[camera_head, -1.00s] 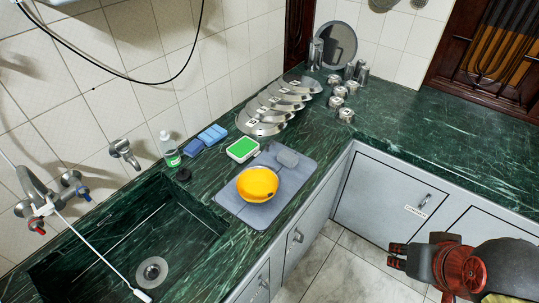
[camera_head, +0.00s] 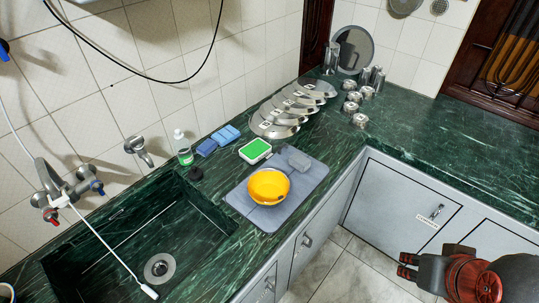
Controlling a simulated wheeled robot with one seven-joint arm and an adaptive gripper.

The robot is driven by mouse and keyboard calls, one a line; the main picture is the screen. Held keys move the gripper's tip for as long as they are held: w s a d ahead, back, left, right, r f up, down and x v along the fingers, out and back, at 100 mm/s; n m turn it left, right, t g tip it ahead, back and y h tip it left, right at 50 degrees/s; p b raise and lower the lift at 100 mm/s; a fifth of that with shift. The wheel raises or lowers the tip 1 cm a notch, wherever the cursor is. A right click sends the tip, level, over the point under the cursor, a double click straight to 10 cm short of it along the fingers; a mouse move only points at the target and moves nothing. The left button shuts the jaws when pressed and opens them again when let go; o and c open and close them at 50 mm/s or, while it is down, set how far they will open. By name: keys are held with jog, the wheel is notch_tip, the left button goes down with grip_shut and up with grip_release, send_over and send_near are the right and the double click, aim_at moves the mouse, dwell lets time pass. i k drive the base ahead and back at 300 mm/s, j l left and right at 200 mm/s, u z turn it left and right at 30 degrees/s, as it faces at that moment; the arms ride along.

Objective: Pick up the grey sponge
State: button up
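The grey sponge (camera_head: 298,158) appears to be the small grey block on the far part of the grey-blue mat (camera_head: 311,182), behind a yellow bowl (camera_head: 268,187). A second grey piece beside it, at the mat's far left corner, is too small to make out. My gripper (camera_head: 405,266) is at the lower right, out over the floor in front of the cabinets, well apart from the sponge. Its dark fingers point left. Nothing is seen in it, but the gap between the fingers is not clear.
A green-topped white box (camera_head: 256,150), blue sponges (camera_head: 218,140) and a bottle (camera_head: 183,148) stand left of the mat. The sink (camera_head: 130,240) is at lower left. A row of metal lids (camera_head: 284,118) and metal pots (camera_head: 360,120) stand farther back. The right counter is largely clear.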

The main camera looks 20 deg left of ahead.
aim_at(300, 163)
jog(key=i, duration=0.65)
jog(key=i+l+u, duration=0.1)
jog(key=i, duration=0.5)
jog(key=i+u, duration=0.15)
jog(key=u, duration=1.65)
